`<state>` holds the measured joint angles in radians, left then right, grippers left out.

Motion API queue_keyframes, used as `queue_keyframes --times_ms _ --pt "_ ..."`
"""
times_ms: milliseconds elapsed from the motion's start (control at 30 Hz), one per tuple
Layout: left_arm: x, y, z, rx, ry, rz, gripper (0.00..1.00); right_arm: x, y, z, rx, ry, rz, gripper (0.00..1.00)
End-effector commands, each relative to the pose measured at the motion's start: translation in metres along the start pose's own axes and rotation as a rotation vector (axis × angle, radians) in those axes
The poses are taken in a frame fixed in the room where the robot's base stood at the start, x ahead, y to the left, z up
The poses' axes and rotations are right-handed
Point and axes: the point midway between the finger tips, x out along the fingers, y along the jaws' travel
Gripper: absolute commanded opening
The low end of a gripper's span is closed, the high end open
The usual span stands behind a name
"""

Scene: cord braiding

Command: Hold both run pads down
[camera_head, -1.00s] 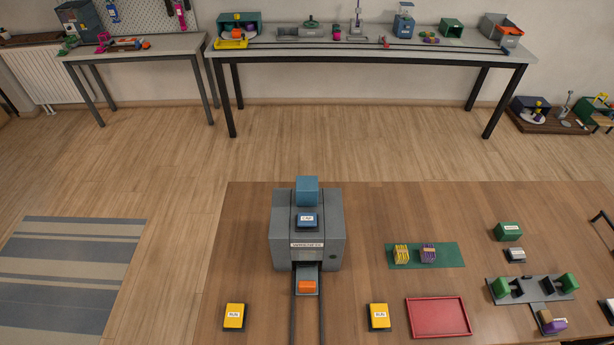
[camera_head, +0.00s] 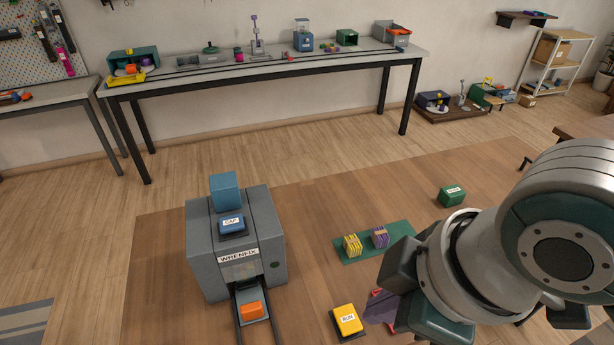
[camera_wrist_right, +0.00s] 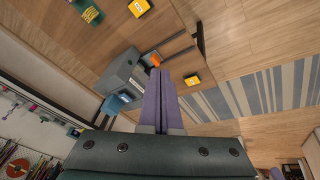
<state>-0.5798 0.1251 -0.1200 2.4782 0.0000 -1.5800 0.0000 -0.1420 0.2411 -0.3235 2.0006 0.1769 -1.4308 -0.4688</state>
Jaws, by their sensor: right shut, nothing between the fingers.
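The right run pad (camera_head: 347,319), a yellow block labelled RUN on a dark base, is on the table at the bottom of the head view. It also shows at the top of the wrist view (camera_wrist_right: 139,7). The left run pad (camera_wrist_right: 192,80) shows only in the wrist view, beyond the machine's outfeed. My right gripper (camera_head: 378,311) has its purple fingers just right of the right pad, seemingly apart from it. In the wrist view the fingers (camera_wrist_right: 160,65) are together with nothing between them. My left gripper is out of view.
The grey machine (camera_head: 236,246) has a blue cap pad (camera_head: 232,224) on top and an orange block (camera_head: 251,310) on its outfeed. A green mat (camera_head: 350,258) holds yellow and purple bundles. A green block (camera_head: 452,195) stands further back. My arm hides the table's right side.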

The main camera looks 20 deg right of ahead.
Motion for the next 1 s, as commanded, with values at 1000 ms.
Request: queue_keyframes --times_ms 1000 --pt "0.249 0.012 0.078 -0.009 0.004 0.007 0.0 0.286 0.093 0.048 -0.726 -0.115 0.066 0.0"
